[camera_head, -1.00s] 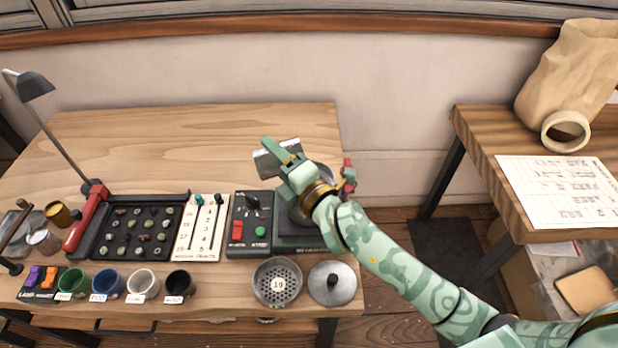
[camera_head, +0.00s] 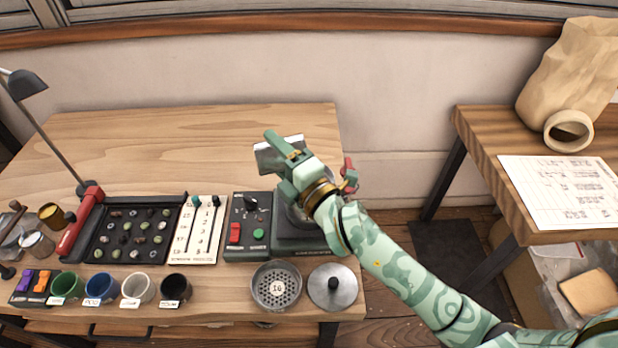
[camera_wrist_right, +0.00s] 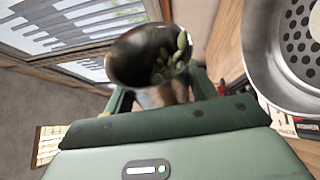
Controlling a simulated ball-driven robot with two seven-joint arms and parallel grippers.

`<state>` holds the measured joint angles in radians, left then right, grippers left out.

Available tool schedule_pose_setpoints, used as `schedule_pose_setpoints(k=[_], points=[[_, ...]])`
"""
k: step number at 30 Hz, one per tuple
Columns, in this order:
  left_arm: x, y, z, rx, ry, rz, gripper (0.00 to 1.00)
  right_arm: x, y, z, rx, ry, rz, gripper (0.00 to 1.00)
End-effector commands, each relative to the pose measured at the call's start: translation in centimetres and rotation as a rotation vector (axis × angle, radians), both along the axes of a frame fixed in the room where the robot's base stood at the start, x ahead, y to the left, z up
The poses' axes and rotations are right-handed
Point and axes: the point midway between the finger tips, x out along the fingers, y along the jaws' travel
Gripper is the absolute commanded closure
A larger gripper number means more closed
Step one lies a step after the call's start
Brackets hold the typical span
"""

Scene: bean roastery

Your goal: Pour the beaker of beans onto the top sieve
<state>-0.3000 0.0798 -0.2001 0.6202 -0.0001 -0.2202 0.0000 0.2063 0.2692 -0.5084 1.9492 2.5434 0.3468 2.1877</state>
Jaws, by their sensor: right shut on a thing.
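My right gripper (camera_head: 284,152) is shut on a metal beaker (camera_head: 268,160) and holds it up over the sieve shaker. In the right wrist view the beaker (camera_wrist_right: 128,62) is tilted, its mouth showing, with several green beans (camera_wrist_right: 172,60) inside near the rim. The top sieve (camera_wrist_right: 268,72), a round metal pan with a perforated floor, is at the right of that view, apart from the beaker. In the head view my gripper and wrist mostly hide the sieve on the shaker base (camera_head: 292,246). My left gripper is not in view.
A loose sieve (camera_head: 276,302) and a knobbed lid (camera_head: 345,290) lie at the bench's front. A control box (camera_head: 248,226), a bean tray (camera_head: 130,236) and several coloured cups (camera_head: 103,288) stand to the left. The back of the bench is clear.

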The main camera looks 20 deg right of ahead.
Motion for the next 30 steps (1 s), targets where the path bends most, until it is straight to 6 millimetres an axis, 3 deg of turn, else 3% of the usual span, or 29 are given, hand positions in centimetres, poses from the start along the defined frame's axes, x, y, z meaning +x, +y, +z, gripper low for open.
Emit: schedule_pose_setpoints(k=[30], points=[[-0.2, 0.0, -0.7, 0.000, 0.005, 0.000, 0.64, 0.0, -0.3, 1.7, 0.110, -0.003, 0.001, 0.72]])
